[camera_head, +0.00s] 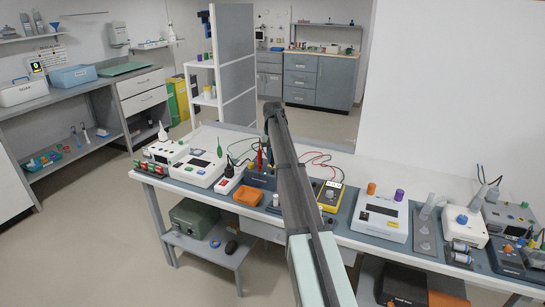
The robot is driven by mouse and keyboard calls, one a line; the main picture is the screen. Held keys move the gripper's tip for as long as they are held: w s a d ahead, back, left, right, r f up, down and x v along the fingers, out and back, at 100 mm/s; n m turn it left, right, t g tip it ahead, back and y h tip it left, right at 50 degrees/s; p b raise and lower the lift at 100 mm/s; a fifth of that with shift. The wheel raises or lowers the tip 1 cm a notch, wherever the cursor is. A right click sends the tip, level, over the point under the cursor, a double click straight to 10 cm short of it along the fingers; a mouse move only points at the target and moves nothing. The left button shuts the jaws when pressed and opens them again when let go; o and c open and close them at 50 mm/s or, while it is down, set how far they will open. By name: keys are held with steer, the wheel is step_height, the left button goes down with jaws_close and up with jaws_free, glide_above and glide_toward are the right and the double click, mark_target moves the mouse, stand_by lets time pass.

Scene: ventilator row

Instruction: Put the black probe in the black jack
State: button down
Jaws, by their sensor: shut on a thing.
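My gripper (267,143) hangs from the end of my arm over the middle of the long bench, low above the dark blue device (261,180). It is shut on a thin dark thing, which appears to be the black probe; the arm and its small size hide most of it. A red upright piece (260,159) shows beside the fingers; I cannot tell if it is the red probe. A yellow meter (329,196) stands right of my arm. I cannot make out the black jack at this distance.
Left of my gripper are a red-and-white device (229,180), an orange box (250,196) and a white ventilator (200,169). A red cable (318,158) lies loose at the bench's back.

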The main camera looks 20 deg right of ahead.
steer(key=shift+f, duration=1)
stand_by(0.4)
steer(key=c, duration=0.9)
jaws_free()
